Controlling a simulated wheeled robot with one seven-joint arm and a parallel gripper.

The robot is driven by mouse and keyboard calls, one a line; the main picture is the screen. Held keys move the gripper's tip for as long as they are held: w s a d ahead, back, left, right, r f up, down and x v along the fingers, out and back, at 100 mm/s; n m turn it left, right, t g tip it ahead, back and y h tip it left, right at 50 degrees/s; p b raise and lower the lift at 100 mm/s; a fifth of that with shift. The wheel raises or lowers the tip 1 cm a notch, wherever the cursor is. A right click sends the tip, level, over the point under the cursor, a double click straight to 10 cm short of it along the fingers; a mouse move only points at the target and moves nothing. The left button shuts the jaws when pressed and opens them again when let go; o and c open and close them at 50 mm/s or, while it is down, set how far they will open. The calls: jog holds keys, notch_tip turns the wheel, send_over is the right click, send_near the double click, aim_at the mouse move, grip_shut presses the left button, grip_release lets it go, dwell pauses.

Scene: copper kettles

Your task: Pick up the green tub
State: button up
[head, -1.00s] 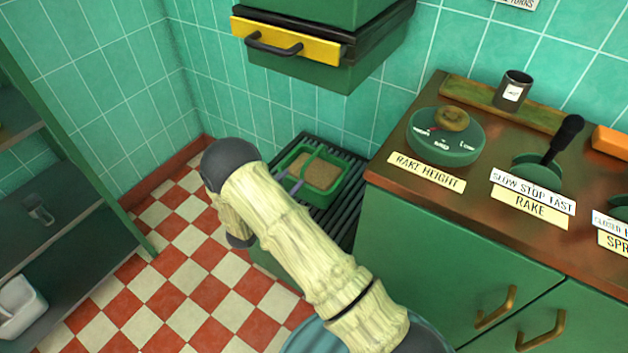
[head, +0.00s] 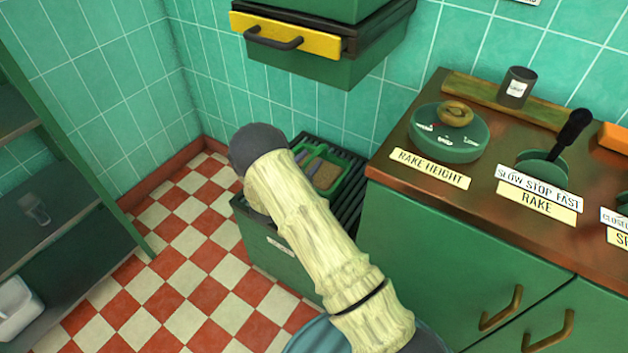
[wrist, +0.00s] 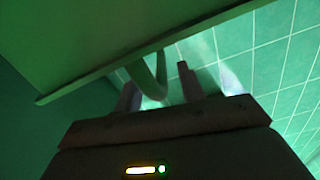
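In the head view my gripper is mostly hidden behind my arm, with grey finger parts over the tub's left side.
A dark slatted rack (head: 352,206) tops a green base. A green box with a yellow drawer front (head: 285,37) hangs above on the wall. The counter (head: 470,190) with dials and a lever stands to the right. Shelves (head: 40,235) stand left, and the checkered floor (head: 175,260) is clear.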

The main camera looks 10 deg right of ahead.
jog(key=shift+w+d, duration=0.5)
jog(key=shift+w, duration=0.05)
grip_shut()
dwell(1.2)
jog(key=shift+r, duration=0.1)
